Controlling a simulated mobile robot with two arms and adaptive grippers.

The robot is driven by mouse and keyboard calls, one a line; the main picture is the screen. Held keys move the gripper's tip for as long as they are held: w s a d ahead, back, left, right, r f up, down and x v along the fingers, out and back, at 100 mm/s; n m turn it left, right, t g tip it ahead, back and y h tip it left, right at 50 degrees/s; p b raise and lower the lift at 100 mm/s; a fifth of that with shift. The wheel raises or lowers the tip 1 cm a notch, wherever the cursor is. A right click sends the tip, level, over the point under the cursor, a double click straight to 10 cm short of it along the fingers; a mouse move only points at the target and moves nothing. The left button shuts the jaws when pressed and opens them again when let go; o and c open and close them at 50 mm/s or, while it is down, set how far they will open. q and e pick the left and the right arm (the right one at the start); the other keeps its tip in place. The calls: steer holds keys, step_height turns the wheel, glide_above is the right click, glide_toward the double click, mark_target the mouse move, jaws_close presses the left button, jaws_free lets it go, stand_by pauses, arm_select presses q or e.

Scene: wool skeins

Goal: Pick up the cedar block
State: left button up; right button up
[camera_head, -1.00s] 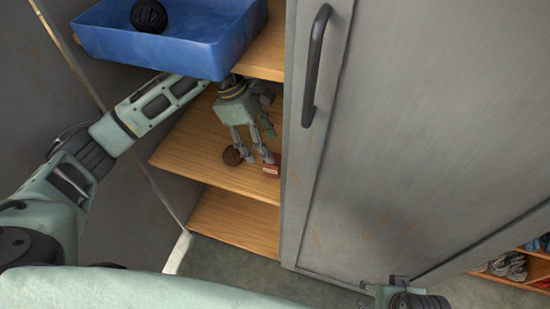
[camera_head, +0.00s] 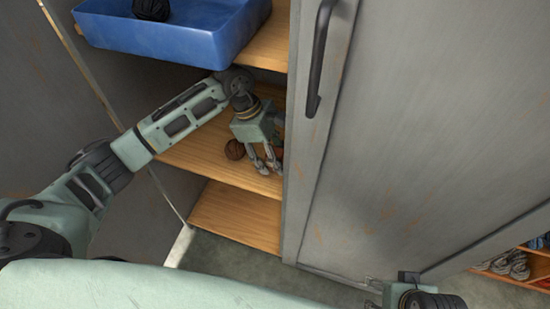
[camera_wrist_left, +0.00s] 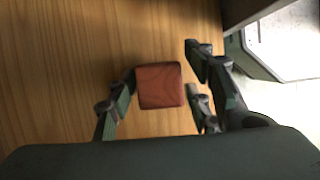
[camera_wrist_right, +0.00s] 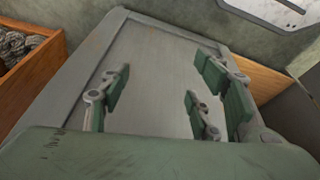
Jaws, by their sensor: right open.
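The cedar block, a small reddish-brown block (camera_wrist_left: 160,86), shows in the left wrist view above the wooden shelf. In the head view my left gripper (camera_head: 267,166) reaches down to the middle shelf, and the block is hidden there. My right gripper (camera_wrist_right: 158,78) is open and empty in front of a grey panel. In the head view only part of the right wrist shows at the bottom edge.
A dark brown ball (camera_head: 235,149) lies on the middle shelf (camera_head: 200,148) just left of my left gripper. A blue bin (camera_head: 170,40) with a black ball (camera_head: 151,8) stands above. A grey door (camera_head: 430,130) with a dark handle (camera_head: 319,60) borders the shelves at right.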

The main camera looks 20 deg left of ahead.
arm_select(q)
steer(key=c, duration=0.8)
steer(key=shift+c, duration=0.2)
steer(key=shift+r, duration=0.2)
